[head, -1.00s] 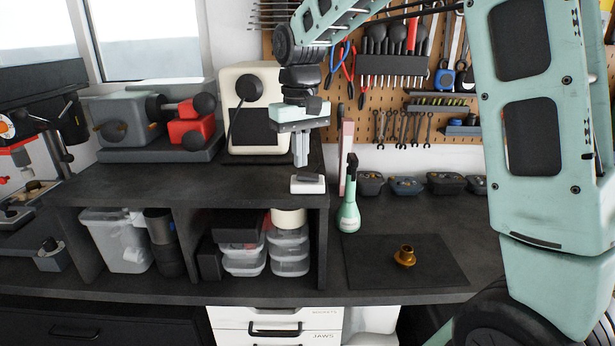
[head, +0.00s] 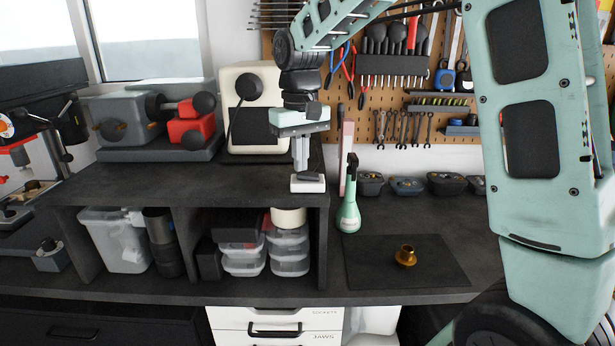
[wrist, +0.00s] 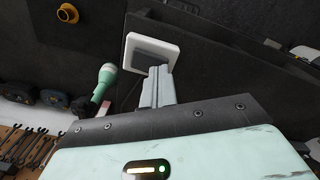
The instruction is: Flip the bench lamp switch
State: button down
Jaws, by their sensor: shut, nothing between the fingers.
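The bench lamp switch (head: 308,187) is a small white box with a grey rocker on top. It sits at the front right corner of the dark shelf. My gripper (head: 301,170) points straight down over it, with shut, empty fingers at its left part. In the wrist view, the switch shows as a white frame around a grey rocker (wrist: 150,46). My gripper's fingertips (wrist: 158,72) overlap its near edge there. I cannot tell whether they touch the rocker, and the fingers hide part of it.
A brass part (head: 405,256) lies on a dark mat (head: 440,270). A cream machine (head: 249,85) and a grey and red one (head: 130,118) stand behind on the shelf. The shelf's front left is clear.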

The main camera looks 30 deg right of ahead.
jog(key=shift+f, duration=0.4)
notch_tip(320, 180, up, 7)
jog(key=p, duration=0.6)
jog(key=shift+r, duration=0.1)
dwell(0.4)
dwell(0.3)
jog(key=s+a+f+n+b, duration=0.2)
jog(key=s+a+f+b, duration=0.1)
jog(key=s+a+f, duration=0.3)
jog(key=s+a+f+n+b, duration=0.2)
jog(key=s+a+f+b, duration=0.15)
jog(key=a, duration=0.45)
jog(key=s+a+f+n+b, duration=0.2)
jog(key=s+f, duration=0.4)
jog(key=s, duration=0.3)
jog(key=s+a+f+n+b, duration=0.2)
jog(key=s+f, duration=0.4)
jog(key=s, duration=0.3)
jog(key=shift+a+n+y+b, duration=0.3)
jog(key=shift+a+b, duration=0.4)
jog(key=shift+a, duration=0.2)
